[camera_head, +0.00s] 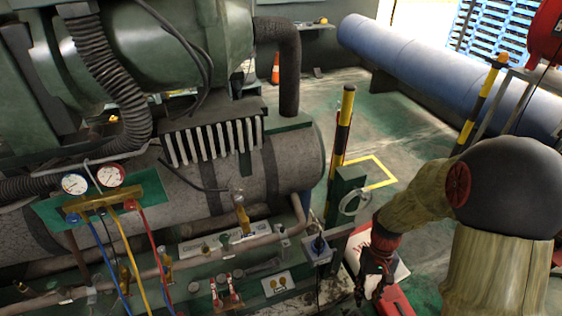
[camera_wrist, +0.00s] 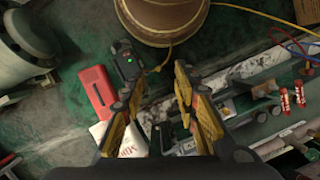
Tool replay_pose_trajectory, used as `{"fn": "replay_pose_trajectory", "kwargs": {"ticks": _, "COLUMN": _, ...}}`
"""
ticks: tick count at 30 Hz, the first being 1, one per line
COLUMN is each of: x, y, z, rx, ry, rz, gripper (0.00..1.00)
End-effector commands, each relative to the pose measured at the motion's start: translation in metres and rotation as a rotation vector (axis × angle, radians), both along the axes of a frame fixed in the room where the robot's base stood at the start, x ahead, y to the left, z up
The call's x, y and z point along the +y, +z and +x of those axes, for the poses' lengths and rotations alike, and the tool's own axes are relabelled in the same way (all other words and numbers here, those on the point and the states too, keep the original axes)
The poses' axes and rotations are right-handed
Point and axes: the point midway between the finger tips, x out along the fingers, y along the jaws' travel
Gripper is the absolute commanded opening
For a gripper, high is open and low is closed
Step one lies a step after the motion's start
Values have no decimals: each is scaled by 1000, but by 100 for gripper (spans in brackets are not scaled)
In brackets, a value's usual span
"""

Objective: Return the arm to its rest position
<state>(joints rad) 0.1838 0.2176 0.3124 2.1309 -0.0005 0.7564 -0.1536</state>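My arm comes in from the right in the head view, bent at a dark rounded joint. My gripper (camera_head: 368,285) hangs pointing down beside the green stand, above the floor near a red case. In the wrist view, my gripper (camera_wrist: 158,78) has its two yellow-and-black fingers spread apart. Nothing is held between them. The fingertips are small and dark in the head view.
A gauge manifold (camera_head: 97,203) with blue, yellow and red hoses hangs at the left by the machine. A green stand (camera_head: 346,190) and striped post (camera_head: 341,135) stand left of my arm. The red case (camera_head: 396,300) lies below. Open floor (camera_head: 385,125) lies behind.

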Motion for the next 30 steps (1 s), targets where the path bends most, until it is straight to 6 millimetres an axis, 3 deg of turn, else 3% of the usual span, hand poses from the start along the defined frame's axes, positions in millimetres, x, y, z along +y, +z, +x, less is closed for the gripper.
{"fn": "replay_pose_trajectory", "kwargs": {"ticks": 1, "x": 4, "y": 23, "z": -2, "rx": -27, "ry": -15, "rz": -11, "gripper": 30}}
{"fn": "replay_pose_trajectory", "kwargs": {"ticks": 3, "x": 8, "y": 50, "z": -8, "rx": -59, "ry": -39, "rz": -25, "gripper": 30}}
{"fn": "replay_pose_trajectory", "kwargs": {"ticks": 12, "x": 29, "y": 149, "z": -38, "rx": -232, "ry": -82, "rz": -59, "gripper": 30}}
{"fn": "replay_pose_trajectory", "kwargs": {"ticks": 22, "x": 48, "y": 237, "z": -68, "rx": -515, "ry": -33, "rz": -64, "gripper": 30}}
{"fn": "replay_pose_trajectory", "kwargs": {"ticks": 30, "x": 60, "y": 298, "z": -78, "rx": -729, "ry": 3, "rz": -58, "gripper": 30}}
